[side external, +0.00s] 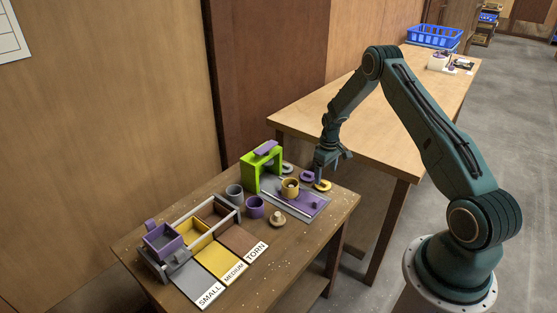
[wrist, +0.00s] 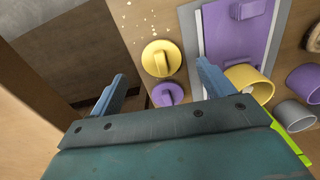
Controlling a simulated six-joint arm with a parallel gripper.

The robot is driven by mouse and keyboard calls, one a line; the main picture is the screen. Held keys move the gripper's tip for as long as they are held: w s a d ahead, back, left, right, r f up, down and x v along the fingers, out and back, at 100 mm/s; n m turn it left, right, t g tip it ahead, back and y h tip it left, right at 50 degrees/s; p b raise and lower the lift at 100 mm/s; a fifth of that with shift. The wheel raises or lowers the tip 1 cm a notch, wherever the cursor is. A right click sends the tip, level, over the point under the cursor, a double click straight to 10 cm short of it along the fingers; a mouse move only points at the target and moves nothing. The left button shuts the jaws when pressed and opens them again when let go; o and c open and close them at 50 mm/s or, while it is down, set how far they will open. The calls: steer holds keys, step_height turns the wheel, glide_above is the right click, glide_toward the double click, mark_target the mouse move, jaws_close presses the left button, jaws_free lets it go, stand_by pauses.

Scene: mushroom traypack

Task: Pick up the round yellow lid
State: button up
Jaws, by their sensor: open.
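The round yellow lid (side external: 322,186) lies flat near the back right edge of the small wooden table. In the wrist view, the yellow lid (wrist: 153,59) has a raised bar handle across its top. It lies ahead of and between the lines of my two fingers, not gripped. A smaller purple lid (wrist: 160,97) lies beside it, nearer to my gripper; in the side view this purple lid (side external: 306,176) is left of the yellow one. My gripper (side external: 327,176) points down above the lids. In the wrist view my gripper (wrist: 161,82) has its fingers wide apart and empty.
A yellow cup (side external: 290,190) holding something pale stands by a grey and purple board (side external: 318,205). A green stand (side external: 248,174), grey cup (side external: 234,195) and purple cup (side external: 254,207) are left. A mushroom (side external: 277,219) lies in front. A divided tray (side external: 225,215) stands farther left.

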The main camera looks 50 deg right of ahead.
mark_target(325, 182)
steer(key=shift+a+f, duration=0.1)
steer(key=shift+f, duration=2.05)
steer(key=c, duration=1)
